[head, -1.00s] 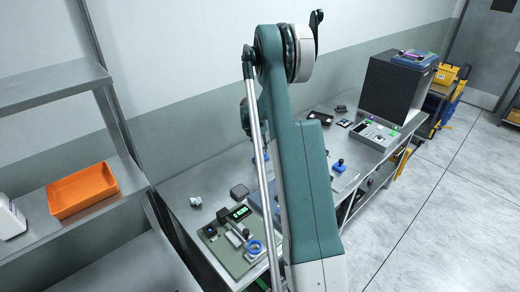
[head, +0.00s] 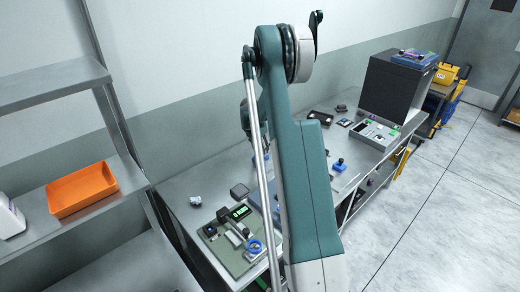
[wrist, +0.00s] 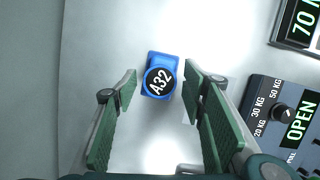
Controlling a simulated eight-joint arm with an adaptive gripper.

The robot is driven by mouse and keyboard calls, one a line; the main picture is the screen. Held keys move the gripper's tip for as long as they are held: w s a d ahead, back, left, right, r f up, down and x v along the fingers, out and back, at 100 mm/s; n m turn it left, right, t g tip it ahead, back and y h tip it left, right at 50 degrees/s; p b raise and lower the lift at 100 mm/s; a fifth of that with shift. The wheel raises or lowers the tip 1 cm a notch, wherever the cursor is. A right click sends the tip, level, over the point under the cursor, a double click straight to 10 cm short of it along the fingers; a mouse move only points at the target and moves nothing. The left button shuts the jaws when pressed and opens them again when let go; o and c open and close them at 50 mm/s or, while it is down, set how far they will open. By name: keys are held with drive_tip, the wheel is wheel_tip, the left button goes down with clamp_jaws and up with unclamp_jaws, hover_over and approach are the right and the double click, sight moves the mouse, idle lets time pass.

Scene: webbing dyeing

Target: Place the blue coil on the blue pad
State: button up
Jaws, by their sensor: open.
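A blue piece with a round black "A32" label (wrist: 159,80) lies on the pale surface in the wrist view. It looks like the blue coil, though its form is hard to tell from above. My gripper (wrist: 162,82) is open, with one green-padded finger on each side of the piece and a gap visible on both sides. In the head view my arm hides the gripper's fingertips. I cannot make out the blue pad for certain in either view. A blue ring (head: 255,247) shows on a green board in the head view.
The green board (head: 232,262) carries a lit display and small fixtures at the bench's near end. In the wrist view a dial panel (wrist: 285,115) reading "OPEN" stands to the right of my gripper. A dark cabinet (head: 393,85) stands at the far end. An orange tray (head: 82,190) sits on the left shelf.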

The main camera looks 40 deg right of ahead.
drive_tip(key=shift+r, duration=0.2)
drive_tip(key=v, duration=1.2)
idle(0.6)
